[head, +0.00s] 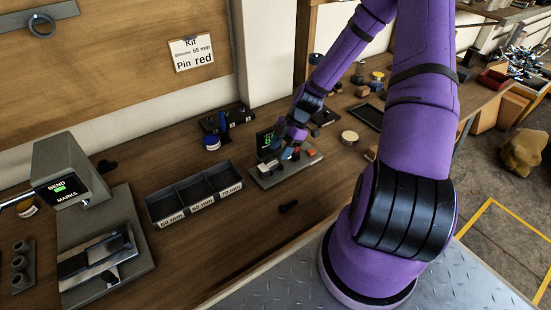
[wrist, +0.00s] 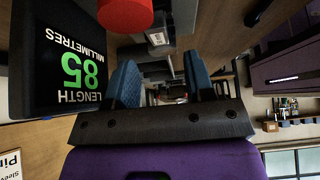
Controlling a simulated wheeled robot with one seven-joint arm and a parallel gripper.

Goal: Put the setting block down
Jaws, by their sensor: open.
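My gripper (head: 289,150) is at the length gauge (head: 270,180) on the bench. In the wrist view, my gripper (wrist: 161,75) has its two blue fingers apart. Small grey and pale parts show beyond the gap between them; I cannot tell which, if any, is the setting block. The gauge's dark display (head: 267,140) stands beside the gripper. In the wrist view the display (wrist: 75,65) appears upside down and reads length 85 millimetres. A red round knob or cylinder (wrist: 125,14) is close to the fingers. The gripper hides part of the gauge in the head view.
A dark tray with three labelled compartments (head: 194,203) stands left of the gauge. A bending machine (head: 75,175) is further left. A blue-lidded jar (head: 212,143) is behind, a round tin (head: 349,137) to the right. A small black part (head: 288,207) lies in front on otherwise clear bench.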

